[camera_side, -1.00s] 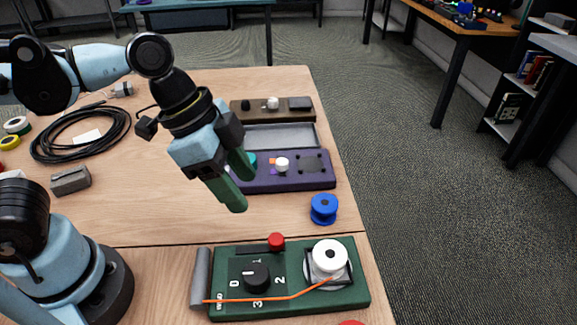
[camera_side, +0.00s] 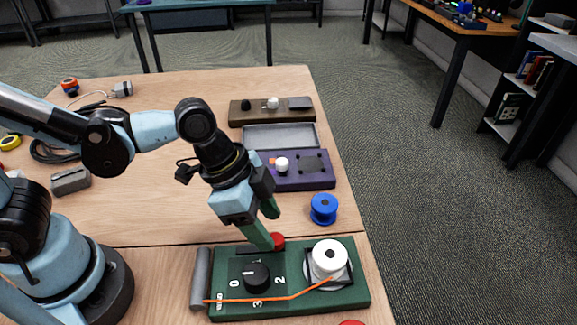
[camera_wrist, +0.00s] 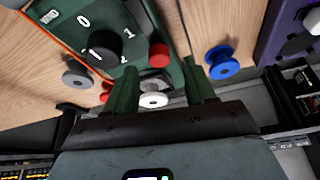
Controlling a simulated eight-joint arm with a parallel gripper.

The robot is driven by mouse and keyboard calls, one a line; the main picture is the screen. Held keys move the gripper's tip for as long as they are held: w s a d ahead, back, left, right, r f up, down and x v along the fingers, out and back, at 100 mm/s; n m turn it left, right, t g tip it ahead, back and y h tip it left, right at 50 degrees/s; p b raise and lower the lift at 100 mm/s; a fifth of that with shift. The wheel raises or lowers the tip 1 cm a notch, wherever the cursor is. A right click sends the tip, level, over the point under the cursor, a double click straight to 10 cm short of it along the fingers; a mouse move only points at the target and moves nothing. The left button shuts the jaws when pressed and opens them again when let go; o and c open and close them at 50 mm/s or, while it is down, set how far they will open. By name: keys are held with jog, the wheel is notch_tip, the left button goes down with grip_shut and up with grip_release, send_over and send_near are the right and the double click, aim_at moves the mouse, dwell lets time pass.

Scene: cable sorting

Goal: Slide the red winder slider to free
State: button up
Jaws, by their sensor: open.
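The green winder (camera_side: 225,255) lies at the table's front right, with a black dial (camera_side: 256,276), a white spool (camera_side: 329,256) and an orange thread. Its red slider knob (camera_side: 279,240) sits on the back edge, partly hidden by a finger. In the wrist view the red slider knob (camera_wrist: 159,55) shows ahead of the fingertips, between their lines. My gripper (camera_side: 271,228) is open and empty, tilted down just above and to the left of the knob; its two green fingers also show in the wrist view (camera_wrist: 162,78). I cannot tell whether a finger touches the knob.
A blue spool (camera_side: 324,208) stands behind the winder. A purple panel (camera_side: 312,184), a grey tray (camera_side: 280,136) and a brown panel (camera_side: 241,118) lie farther back. A grey block (camera_side: 70,181) lies at left. A red object (camera_side: 351,322) shows at the bottom edge.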

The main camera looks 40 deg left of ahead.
aim_at(276, 238)
jog(key=shift+x, duration=1.6)
grip_shut()
